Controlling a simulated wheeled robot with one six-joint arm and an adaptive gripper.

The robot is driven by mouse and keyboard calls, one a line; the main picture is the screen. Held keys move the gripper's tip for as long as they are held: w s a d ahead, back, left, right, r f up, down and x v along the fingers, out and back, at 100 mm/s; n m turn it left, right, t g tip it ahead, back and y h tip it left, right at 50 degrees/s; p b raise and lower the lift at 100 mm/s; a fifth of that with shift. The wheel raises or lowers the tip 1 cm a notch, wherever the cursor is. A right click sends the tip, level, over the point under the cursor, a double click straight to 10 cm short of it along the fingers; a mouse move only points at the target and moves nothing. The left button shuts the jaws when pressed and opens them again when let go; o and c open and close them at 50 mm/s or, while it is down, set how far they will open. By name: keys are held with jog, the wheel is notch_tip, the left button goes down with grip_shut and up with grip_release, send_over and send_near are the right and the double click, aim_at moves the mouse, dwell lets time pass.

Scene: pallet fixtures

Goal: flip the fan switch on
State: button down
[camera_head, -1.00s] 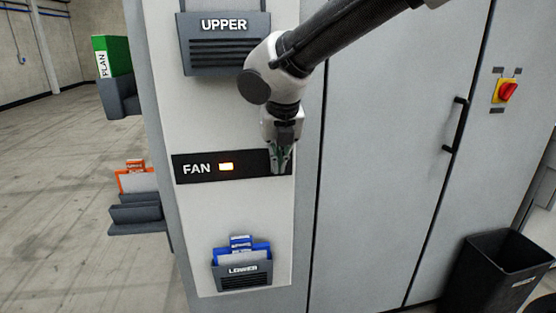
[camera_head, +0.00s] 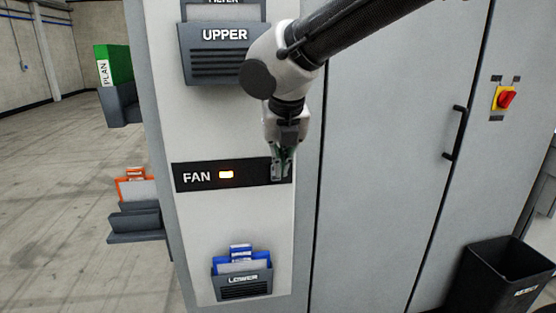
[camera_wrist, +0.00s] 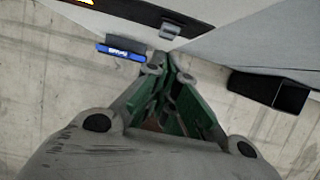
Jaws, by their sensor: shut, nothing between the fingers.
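The black FAN panel (camera_head: 246,177) is on the light cabinet face in the head view. My gripper (camera_head: 280,174) points down in front of the panel's right end and covers the switch there. In the wrist view a dark panel strip (camera_wrist: 135,12) shows at the top, with a small switch (camera_wrist: 169,30) on it. My gripper's green fingers (camera_wrist: 170,62) are together and empty, just below the switch in that picture. I cannot tell whether they touch it.
An UPPER holder (camera_head: 222,62) is above the panel, and a LOWER holder (camera_head: 243,287) with blue folders is below. A red rotary switch (camera_head: 506,98) and a door handle (camera_head: 455,134) are to the right. A black bin (camera_head: 492,275) stands on the floor.

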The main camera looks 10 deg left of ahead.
jog(key=s+d, duration=0.3)
jog(key=s, duration=0.6)
jog(key=shift+d, duration=0.1)
